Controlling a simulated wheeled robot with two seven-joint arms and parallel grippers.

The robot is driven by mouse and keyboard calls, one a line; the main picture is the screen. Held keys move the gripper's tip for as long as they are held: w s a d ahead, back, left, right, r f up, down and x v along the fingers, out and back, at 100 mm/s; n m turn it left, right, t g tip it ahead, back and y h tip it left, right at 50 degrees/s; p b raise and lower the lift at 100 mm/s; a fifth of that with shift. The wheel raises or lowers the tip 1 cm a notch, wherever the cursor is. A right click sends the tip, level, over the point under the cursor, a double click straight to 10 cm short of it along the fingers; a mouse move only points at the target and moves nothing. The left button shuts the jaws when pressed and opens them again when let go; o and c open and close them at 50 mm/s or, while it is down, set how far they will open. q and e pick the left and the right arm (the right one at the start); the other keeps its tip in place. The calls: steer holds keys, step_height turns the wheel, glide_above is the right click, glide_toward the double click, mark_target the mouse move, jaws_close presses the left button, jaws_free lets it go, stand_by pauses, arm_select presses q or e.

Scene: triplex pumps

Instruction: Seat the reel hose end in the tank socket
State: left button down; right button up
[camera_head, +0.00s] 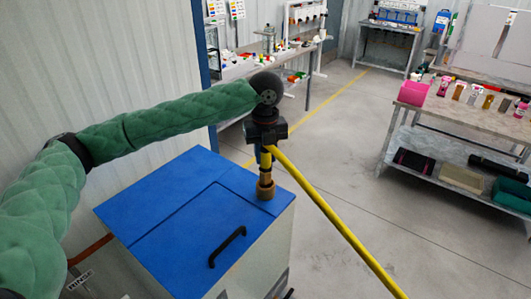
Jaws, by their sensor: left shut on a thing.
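My left gripper (265,148) hangs from the green-sleeved arm over the back right corner of the blue-topped tank (165,215). It is shut on the hose end (264,160), which points down. The yellow reel hose (335,222) runs from it down to the lower right, out of the picture. A brass-coloured tank socket (265,188) stands on the tank top right under the hose end. The hose end's tip meets or nearly meets the socket; I cannot tell how deep it sits. My right gripper is not in view.
A black handle (227,246) rises from the tank lid. A workbench (475,110) with bottles and bins stands at the right, and more benches stand at the back. The grey floor (400,225) between is clear. A corrugated wall is at the left.

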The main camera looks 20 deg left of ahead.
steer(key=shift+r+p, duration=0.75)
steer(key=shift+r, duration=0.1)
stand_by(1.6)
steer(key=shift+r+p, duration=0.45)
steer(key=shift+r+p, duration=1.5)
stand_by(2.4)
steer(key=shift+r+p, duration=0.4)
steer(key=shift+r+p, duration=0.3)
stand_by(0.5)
